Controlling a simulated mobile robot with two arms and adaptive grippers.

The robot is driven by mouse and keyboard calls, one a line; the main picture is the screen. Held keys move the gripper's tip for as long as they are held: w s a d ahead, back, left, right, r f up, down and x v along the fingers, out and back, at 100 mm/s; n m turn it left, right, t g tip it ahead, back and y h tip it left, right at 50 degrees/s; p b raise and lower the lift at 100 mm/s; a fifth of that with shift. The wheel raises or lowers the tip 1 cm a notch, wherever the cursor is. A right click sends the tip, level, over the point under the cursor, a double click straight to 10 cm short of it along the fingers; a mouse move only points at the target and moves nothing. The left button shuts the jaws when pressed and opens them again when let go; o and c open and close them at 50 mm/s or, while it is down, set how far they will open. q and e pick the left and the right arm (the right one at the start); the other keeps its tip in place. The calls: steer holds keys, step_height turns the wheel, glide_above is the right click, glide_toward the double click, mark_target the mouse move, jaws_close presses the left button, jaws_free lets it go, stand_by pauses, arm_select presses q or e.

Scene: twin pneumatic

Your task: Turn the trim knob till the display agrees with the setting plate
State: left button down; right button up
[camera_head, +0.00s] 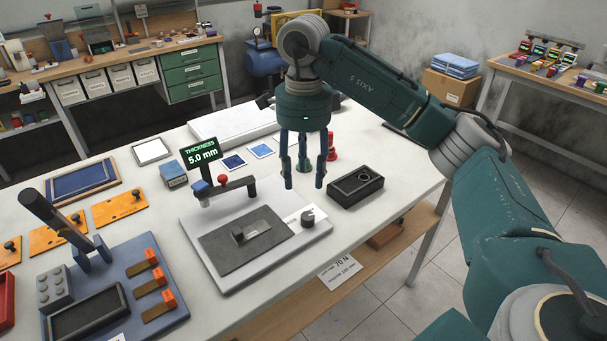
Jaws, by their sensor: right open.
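The display (202,153) is a dark sign with green text reading "THICKNESS 5.0 mm", standing behind a light grey device (320,232). A small dark knob (308,218), which looks like the trim knob, sits on a white label at the device's right side. A white plate (340,270) on the table's front edge, perhaps the setting plate, reads "70 N" above a thickness line too small to read surely. My right gripper (304,180) points down with fingers apart and empty, above and behind the knob, not touching it. My left gripper is out of view.
A black open box (355,187) stands right of my right gripper, with a red cone-shaped thing (331,146) behind it. A bracket with a red knob (223,179) rises from the device. A blue lever fixture (67,277) and orange plates (119,207) are at left.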

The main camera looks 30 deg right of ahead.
mark_target(306, 215)
steer(key=f+m+p, duration=0.2)
steer(key=f+p, duration=0.1)
steer(key=f+m+p, duration=0.1)
steer(key=f+p, duration=0.2)
steer(key=f, duration=0.1)
steer(key=f+m+p, duration=0.2)
steer(key=f+p, duration=0.1)
steer(key=p, duration=0.1)
steer(key=shift+s+d+f+m, duration=0.15)
steer(key=shift+d+f+m, duration=0.15)
steer(key=shift+f, duration=0.7)
steer(key=shift+r, duration=0.15)
jaws_close()
